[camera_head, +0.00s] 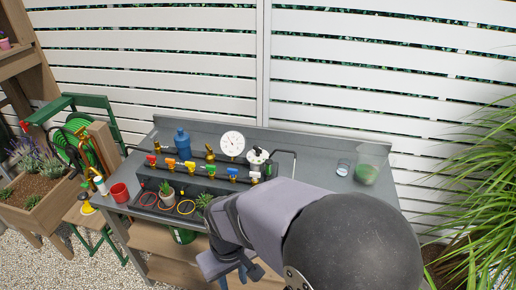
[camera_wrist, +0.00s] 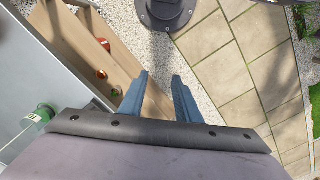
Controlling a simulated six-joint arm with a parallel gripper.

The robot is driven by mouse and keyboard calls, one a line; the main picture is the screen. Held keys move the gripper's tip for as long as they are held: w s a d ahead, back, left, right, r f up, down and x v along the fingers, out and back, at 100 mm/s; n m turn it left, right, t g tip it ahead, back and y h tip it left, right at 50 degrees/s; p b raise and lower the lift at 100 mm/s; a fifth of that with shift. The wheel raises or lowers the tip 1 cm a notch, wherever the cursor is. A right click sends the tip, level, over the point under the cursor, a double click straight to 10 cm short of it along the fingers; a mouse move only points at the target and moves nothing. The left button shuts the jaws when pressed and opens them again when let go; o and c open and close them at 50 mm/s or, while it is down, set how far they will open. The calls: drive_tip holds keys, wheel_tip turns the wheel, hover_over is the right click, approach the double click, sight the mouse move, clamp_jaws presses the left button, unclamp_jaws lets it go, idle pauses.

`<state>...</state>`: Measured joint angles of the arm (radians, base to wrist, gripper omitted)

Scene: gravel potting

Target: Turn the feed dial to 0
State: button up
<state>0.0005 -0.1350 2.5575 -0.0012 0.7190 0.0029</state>
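Two white round faces stand at the back of the grey bench: a larger gauge (camera_head: 232,143) with a dark pointer and tick marks, and a smaller white dial (camera_head: 257,155) with a dark centre. I cannot tell for sure which is the feed dial, but the smaller one looks like a turnable knob. Its setting is too small to read. My gripper (camera_head: 233,278) hangs low in front of the bench, well apart from both. In the wrist view my gripper (camera_wrist: 161,76) has its two blue fingers spread with nothing between them. Neither white face shows in that view.
A row of coloured-handled valves (camera_head: 190,167) runs along the raised ledge. The bench's right part is mostly clear.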

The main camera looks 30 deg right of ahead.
drive_tip(key=w+d+r+p, duration=0.1)
drive_tip(key=w+d+r, duration=0.15)
drive_tip(key=w, duration=0.45)
drive_tip(key=w+d+r, duration=0.2)
drive_tip(key=w+r, duration=0.1)
drive_tip(key=w, duration=0.4)
drive_tip(key=n+t+y+p, duration=0.1)
drive_tip(key=n+t+p, duration=0.2)
drive_tip(key=t+p, duration=0.1)
approach(258, 147)
drive_tip(key=shift+f, duration=0.45)
drive_tip(key=shift+a+f, duration=0.1)
drive_tip(key=shift+p+x, duration=1.4)
drive_tip(key=shift+x, duration=2.1)
drive_tip(key=shift+w, duration=0.15)
clamp_jaws()
